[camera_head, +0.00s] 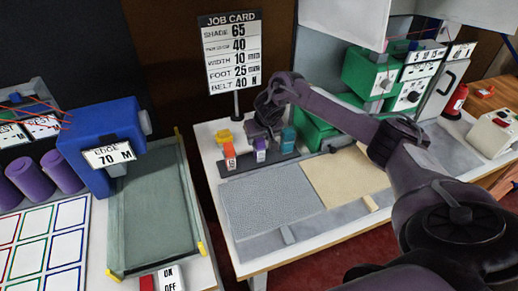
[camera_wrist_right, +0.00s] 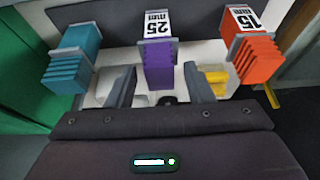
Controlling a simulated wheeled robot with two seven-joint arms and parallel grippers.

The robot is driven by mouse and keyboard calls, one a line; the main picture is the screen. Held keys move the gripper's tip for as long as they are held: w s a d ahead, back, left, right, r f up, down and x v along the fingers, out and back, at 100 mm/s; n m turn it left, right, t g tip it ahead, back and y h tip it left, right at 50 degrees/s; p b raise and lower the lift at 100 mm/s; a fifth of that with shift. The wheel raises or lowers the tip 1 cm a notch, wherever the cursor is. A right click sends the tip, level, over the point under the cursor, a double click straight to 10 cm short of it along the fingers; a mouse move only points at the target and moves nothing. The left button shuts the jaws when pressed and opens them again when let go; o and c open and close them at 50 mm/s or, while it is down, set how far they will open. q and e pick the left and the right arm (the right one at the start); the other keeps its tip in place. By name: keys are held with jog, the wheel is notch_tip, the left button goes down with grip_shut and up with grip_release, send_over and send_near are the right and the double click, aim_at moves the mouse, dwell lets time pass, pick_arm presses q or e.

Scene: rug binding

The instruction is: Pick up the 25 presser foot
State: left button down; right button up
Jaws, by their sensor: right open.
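The purple 25 presser foot (camera_head: 261,150) stands in a dark rack, between an orange foot (camera_head: 229,156) and a teal foot (camera_head: 288,139). In the right wrist view the purple foot (camera_wrist_right: 159,62) shows a white "25 mm" label. The orange foot (camera_wrist_right: 254,58) there reads "15 mm", and the teal foot (camera_wrist_right: 70,62) shows no readable label. My right gripper (camera_wrist_right: 160,88) is open, its fingers to either side of the purple foot's lower end. I cannot tell whether they touch it. My left gripper is not in view.
A job card (camera_head: 233,60) behind the rack reads "FOOT 25". A yellow piece (camera_head: 224,136) lies behind the orange foot. A grey textured panel (camera_head: 270,205) and a tan panel (camera_head: 345,180) lie in front. Green machinery (camera_head: 370,75) stands right of the rack.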

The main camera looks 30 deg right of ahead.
grip_shut()
dwell(0.3)
jog(key=shift+r, duration=0.2)
